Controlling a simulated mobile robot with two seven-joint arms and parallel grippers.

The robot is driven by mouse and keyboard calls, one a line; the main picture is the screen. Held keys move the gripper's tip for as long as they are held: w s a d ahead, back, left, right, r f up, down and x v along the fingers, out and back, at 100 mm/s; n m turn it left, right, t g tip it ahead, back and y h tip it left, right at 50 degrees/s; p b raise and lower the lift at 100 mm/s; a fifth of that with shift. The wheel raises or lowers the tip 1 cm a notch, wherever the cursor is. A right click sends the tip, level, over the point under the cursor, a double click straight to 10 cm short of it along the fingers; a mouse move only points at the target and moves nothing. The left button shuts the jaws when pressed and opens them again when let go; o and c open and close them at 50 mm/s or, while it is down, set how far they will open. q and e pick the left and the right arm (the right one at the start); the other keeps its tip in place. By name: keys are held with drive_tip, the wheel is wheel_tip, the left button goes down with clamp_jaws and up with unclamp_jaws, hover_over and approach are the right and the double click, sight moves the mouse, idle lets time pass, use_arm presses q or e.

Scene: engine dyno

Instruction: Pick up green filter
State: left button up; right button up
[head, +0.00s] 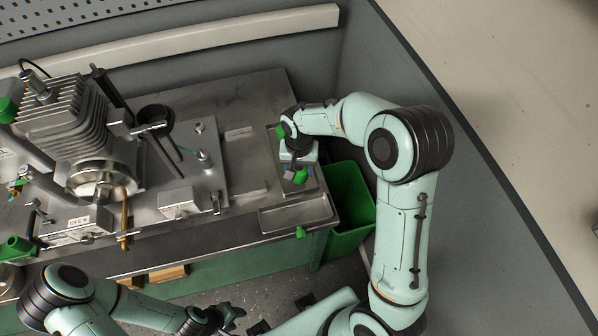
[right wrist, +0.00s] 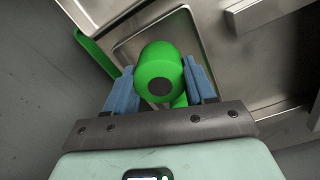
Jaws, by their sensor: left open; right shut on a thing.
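The green filter (head: 300,177) is a rounded bright green piece. In the right wrist view the filter (right wrist: 158,62) shows its round body with a dark round spot on the end. It sits between the blue fingers of my right gripper (head: 294,175), which is shut on it, over the right end of the metal bench. In the head view the gripper and wrist partly cover it. Whether it touches the tray below is hard to tell. My left gripper (head: 231,314) is open and apart from it, low in front of the bench.
A shallow metal tray (head: 272,218) lies at the bench's front right corner. A green bin (head: 351,186) stands beside the bench's right end. An engine (head: 72,122) with fittings fills the bench's left side. A grey wall runs behind and to the right.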

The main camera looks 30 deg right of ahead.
sight(299, 167)
use_arm(q)
drive_tip(key=shift+w+r+p, duration=0.7)
drive_tip(key=shift+w+r, duration=0.15)
drive_tip(key=shift+r, duration=0.2)
use_arm(e)
wheel_tip(299, 167, up, 17)
drive_tip(key=shift+f, duration=0.1)
